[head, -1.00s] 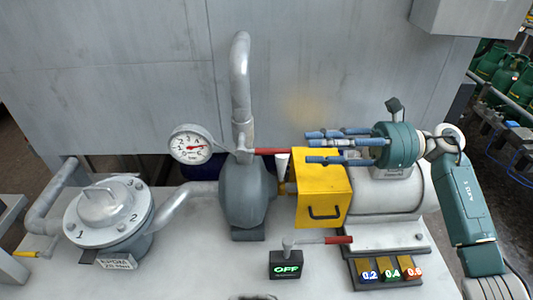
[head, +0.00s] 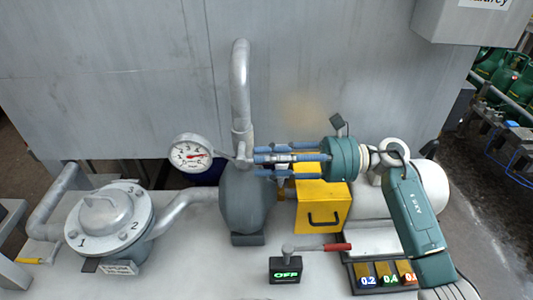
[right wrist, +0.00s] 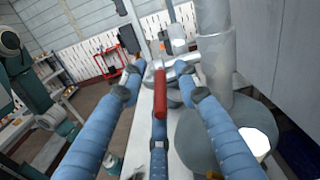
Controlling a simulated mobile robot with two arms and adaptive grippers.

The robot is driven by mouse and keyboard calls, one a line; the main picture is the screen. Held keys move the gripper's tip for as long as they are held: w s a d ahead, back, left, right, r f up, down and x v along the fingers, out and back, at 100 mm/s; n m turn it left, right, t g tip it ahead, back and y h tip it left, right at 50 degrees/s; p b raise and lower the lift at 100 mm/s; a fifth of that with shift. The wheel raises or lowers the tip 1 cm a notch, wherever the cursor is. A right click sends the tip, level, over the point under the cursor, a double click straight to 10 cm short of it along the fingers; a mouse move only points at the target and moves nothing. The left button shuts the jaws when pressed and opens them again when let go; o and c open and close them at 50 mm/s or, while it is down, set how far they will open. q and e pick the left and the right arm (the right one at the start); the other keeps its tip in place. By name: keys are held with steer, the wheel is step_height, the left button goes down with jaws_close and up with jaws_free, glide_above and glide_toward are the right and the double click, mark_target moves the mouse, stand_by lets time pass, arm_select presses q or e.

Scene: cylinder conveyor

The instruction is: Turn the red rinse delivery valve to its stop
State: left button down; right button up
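The red valve handle (right wrist: 159,92) shows in the right wrist view, on a metal valve body beside the upright grey pipe. In the head view my right gripper's fingers cover the handle, just right of the pressure gauge (head: 190,154). My right gripper (head: 262,160) comes in from the right with its blue fingers pointing left. In the right wrist view its fingers (right wrist: 159,98) are spread, with the handle in the gap between them. I see no finger clearly closed on it. My left gripper is not in view.
Below are a grey pump (head: 243,205), a yellow guard box (head: 322,206) and a second red-handled lever (head: 337,247) above a green OFF display (head: 286,268). A numbered round selector (head: 108,212) stands left. Yellow buttons (head: 384,274) sit at front right. A grey wall closes the back.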

steer(key=shift+a, duration=0.2)
steer(key=shift+c, duration=0.5)
jaws_close()
